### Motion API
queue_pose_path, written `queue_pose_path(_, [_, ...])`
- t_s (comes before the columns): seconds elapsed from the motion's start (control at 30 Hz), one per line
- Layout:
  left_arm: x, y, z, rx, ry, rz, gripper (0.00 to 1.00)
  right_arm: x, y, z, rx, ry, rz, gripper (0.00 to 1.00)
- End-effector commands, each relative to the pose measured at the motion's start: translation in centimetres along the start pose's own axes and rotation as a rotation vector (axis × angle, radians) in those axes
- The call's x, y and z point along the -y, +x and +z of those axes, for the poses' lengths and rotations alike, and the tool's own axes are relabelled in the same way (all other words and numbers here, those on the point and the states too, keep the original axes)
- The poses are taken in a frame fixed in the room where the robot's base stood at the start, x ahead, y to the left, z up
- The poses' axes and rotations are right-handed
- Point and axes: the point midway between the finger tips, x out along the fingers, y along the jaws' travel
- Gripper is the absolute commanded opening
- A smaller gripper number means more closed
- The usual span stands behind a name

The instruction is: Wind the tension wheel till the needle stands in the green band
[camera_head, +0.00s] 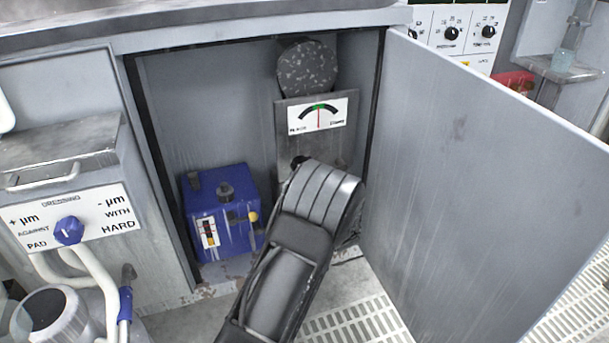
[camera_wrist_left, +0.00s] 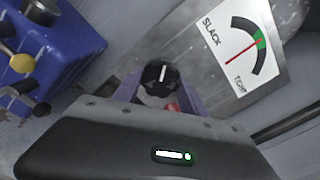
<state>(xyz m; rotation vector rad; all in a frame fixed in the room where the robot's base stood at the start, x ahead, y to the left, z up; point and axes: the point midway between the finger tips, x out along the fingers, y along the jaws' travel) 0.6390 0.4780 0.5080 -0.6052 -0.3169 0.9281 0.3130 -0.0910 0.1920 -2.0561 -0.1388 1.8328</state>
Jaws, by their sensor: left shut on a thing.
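My left arm hides most of the wheel and the fingers there. My right gripper is out of view.
The open cabinet door (camera_head: 470,190) stands at the right of the opening. A blue unit (camera_head: 222,212) sits on the cabinet floor to the left. A dark speckled roller (camera_head: 307,67) is above the gauge. A dressing panel (camera_head: 70,222) is outside at left.

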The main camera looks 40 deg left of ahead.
Motion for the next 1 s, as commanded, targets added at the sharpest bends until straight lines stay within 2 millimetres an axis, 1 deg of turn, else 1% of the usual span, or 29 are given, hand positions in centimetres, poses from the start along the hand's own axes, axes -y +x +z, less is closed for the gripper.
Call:
queue_pose_path(0.03, [-0.17, -0.02, -0.21, 0.000, -0.033, 0.001, 0.09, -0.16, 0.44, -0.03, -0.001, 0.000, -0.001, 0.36])
queue_pose_path(0.1, [-0.17, -0.03, -0.22, 0.000, -0.078, 0.001, 0.09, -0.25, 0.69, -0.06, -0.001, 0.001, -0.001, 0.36])
queue_pose_path(0.33, [-0.09, -0.06, -0.17, -0.001, -0.177, 0.001, 0.09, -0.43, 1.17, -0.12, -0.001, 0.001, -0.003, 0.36])
queue_pose_path(0.83, [-0.03, -0.07, -0.10, -0.002, -0.204, 0.002, 0.09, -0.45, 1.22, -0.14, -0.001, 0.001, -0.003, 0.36])
queue_pose_path(0.87, [-0.03, -0.07, -0.11, -0.002, -0.204, 0.002, 0.51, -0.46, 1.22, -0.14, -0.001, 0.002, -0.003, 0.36])
queue_pose_path(1.0, [-0.01, -0.05, -0.08, -0.002, -0.204, 0.001, 0.62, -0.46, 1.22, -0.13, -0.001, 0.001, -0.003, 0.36])
